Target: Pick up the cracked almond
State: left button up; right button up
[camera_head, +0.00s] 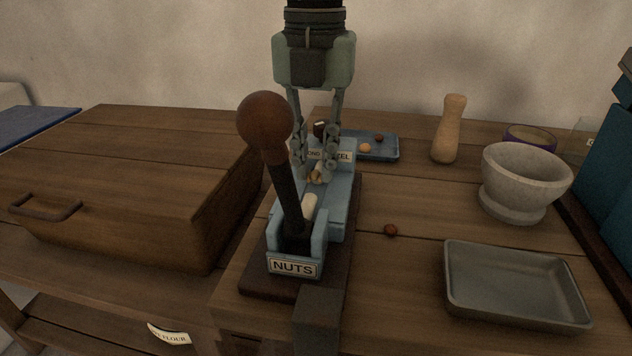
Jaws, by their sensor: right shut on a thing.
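My right gripper (316,172) reaches straight down from the top of the head view, over the far part of the blue nutcracker (341,205). Its fingers are closed around a small tan-brown nut (315,177), which looks like the cracked almond, low in the nutcracker's channel. The fingers partly hide it, and I cannot tell whether it still touches the channel. The nutcracker has a "NUTS" label and an upright black lever with a brown ball knob (265,120) in front of the gripper. My left gripper is not in view.
A blue tray (390,152) with nuts sits behind the nutcracker. A wooden pestle (449,130), stone mortar (522,182) and empty grey metal tray (515,283) stand right. A loose brown nut (390,230) lies on the table. A wooden box (120,190) is left.

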aim_at(315, 170)
jog(key=shift+r, duration=0.5)
jog(key=shift+r+p, duration=1.8)
jog(key=shift+r, duration=1.25)
